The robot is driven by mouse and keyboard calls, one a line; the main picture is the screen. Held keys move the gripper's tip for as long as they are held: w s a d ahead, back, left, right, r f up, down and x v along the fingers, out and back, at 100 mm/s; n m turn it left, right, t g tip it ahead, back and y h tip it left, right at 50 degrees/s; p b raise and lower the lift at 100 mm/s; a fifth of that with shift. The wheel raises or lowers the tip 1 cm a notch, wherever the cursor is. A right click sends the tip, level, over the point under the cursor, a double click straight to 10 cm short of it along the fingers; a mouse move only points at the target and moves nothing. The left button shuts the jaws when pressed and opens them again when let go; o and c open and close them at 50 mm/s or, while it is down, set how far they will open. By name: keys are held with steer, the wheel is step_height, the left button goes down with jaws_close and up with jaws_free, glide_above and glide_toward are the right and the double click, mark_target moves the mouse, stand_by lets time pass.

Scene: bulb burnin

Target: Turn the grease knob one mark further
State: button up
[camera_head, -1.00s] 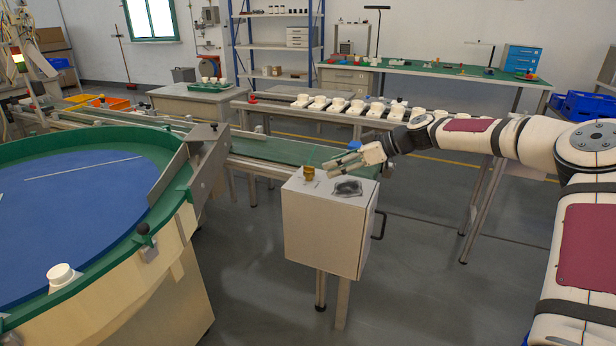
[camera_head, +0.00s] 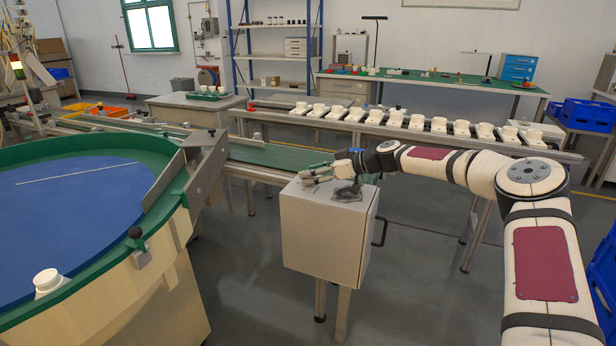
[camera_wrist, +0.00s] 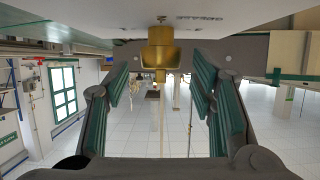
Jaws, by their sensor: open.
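The brass grease knob (camera_wrist: 159,52) shows in the wrist view at the top middle, against the pale face of the box. My gripper (camera_wrist: 160,78) is open, with a green-padded finger on each side of the knob and a visible gap on both sides. In the head view my gripper (camera_head: 306,176) is low over the top of the white box (camera_head: 320,235), at its back left. The knob cannot be made out there, hidden by the fingers. Printed marks (camera_wrist: 200,18) show on the box face, too small to read.
A green conveyor (camera_head: 265,156) runs behind the box. The large round blue-floored bowl (camera_head: 70,205) is at left. A row of white cups (camera_head: 397,119) stands behind.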

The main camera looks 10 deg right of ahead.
steer(key=shift+x, duration=0.95)
steer(key=c, duration=1.2)
